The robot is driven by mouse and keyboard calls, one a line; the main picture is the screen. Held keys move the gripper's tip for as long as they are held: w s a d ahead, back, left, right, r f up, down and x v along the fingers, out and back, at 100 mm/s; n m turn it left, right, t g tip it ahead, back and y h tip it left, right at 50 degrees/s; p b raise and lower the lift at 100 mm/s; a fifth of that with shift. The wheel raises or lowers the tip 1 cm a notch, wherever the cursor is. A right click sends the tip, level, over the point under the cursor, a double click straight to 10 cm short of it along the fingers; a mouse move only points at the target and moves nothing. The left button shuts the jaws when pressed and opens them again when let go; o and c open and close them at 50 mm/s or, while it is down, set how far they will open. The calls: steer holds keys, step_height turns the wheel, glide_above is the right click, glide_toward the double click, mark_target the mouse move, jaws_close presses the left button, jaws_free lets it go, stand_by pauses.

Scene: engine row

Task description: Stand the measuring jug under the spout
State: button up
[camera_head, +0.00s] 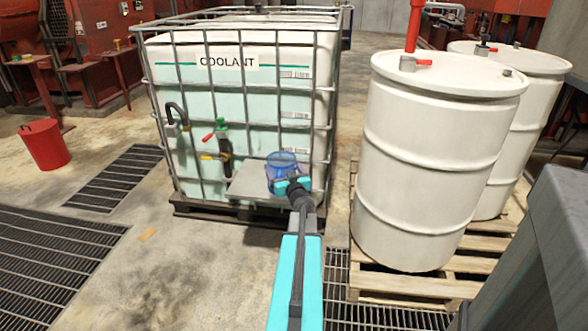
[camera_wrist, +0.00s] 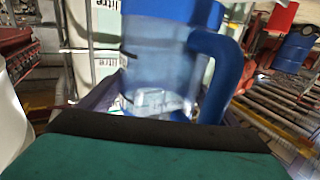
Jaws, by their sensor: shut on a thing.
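The measuring jug (camera_head: 283,166) is clear blue with a darker blue rim. In the wrist view the jug (camera_wrist: 160,75) fills the middle, upright, its blue handle to the right. My gripper (camera_head: 292,184) is shut on it from the near side; the fingertips' contact is partly hidden in the wrist view (camera_wrist: 155,122). The spout is on a dark valve (camera_head: 224,148) with a green top, on the front of the coolant tank. The jug is to the right of the valve, over the right part of a grey metal shelf (camera_head: 247,186). I cannot tell whether it touches the shelf.
The caged coolant tank (camera_head: 270,110) stands behind the shelf. A red lever (camera_head: 208,137), a yellow handle (camera_head: 206,156) and a bent black pipe (camera_head: 177,112) are left of the valve. White drums (camera_head: 425,150) on a pallet stand right. Open floor lies left, with a red bucket (camera_head: 45,146).

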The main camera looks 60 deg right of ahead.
steer(key=w+a+r+n+t+y, duration=0.25)
steer(key=w+a+y, duration=0.25)
steer(key=w+a, duration=0.45)
steer(key=w+a+r+n+t+y, duration=0.1)
steer(key=w+a+r+n+y, duration=0.4)
steer(key=a, duration=0.8)
steer(key=w+a+r+n+t+y, duration=0.15)
steer(key=w+a+y, duration=0.25)
steer(key=w+a, duration=0.6)
steer(key=s+a+n+g+y, duration=0.1)
steer(key=a+n+g+y, duration=0.2)
steer(key=a, duration=1.7)
steer(key=s+a+r+n+g+y, duration=0.1)
steer(key=a+n+g+y, duration=0.3)
steer(key=a, duration=1.6)
steer(key=n+y, duration=0.4)
steer(key=y, duration=0.2)
steer(key=shift+s+r+y, duration=0.2)
steer(key=shift+s+y, duration=0.1)
steer(key=shift+s, duration=0.1)
